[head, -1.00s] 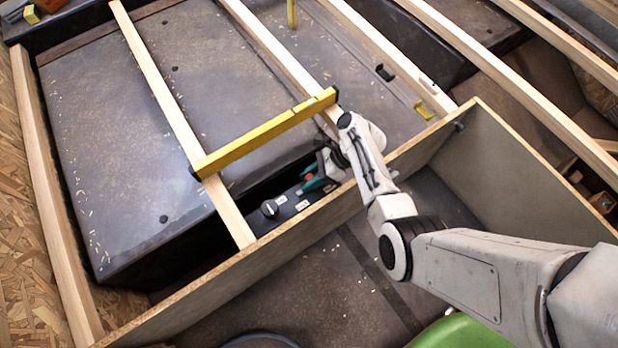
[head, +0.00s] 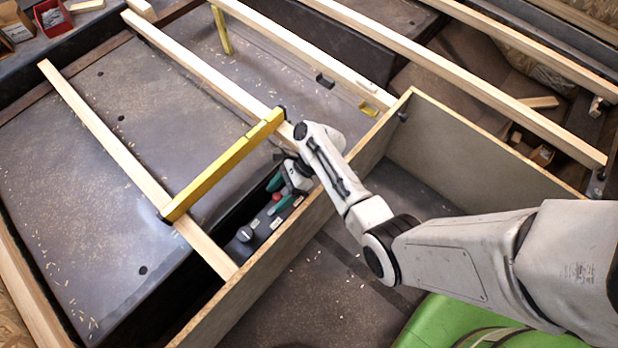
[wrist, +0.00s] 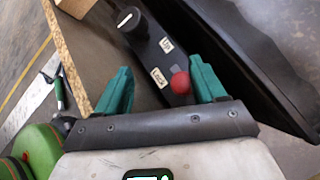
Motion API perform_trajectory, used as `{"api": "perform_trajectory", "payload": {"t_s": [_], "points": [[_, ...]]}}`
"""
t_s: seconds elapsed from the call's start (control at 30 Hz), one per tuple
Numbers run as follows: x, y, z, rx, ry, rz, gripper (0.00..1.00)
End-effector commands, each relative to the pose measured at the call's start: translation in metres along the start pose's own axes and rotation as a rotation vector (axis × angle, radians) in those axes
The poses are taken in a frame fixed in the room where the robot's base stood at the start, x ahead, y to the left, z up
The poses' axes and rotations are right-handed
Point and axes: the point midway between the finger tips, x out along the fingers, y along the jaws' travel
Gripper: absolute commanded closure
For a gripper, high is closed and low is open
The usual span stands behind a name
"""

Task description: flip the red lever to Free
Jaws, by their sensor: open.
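The red lever's round red knob (wrist: 180,82) shows in the wrist view on a black panel (wrist: 148,48), beside labels reading "Up" and "Lock". The lever's stem is hidden, so I cannot tell its exact setting, and no "Free" label is readable. My gripper (wrist: 161,80) is open, with one teal finger on each side of the knob. The knob is nearer the right finger, and I cannot tell if they touch. In the head view the red knob (head: 277,196) shows small between the teal fingers of my gripper (head: 280,194).
A dark rotary knob (head: 244,234) sits on the same panel. A plywood wall (head: 262,258) runs close along the panel's near side, and a dark box side borders the other. A yellow level (head: 222,168) lies across wooden battens near my wrist. A green surface (head: 470,325) is at lower right.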

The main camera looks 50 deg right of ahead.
Motion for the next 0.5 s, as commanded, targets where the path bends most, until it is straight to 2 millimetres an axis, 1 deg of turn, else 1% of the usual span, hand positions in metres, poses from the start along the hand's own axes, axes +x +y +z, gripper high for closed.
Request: {"api": "perform_trajectory", "payload": {"t_s": [0.03, 0.23, 0.5], "points": [[-0.011, 0.013, 0.005, 0.003, 0.004, 0.007, 0.41], [-0.036, 0.043, 0.016, 0.003, 0.005, 0.007, 0.41], [-0.059, 0.094, 0.009, 0.004, 0.004, 0.007, 0.41]]}}
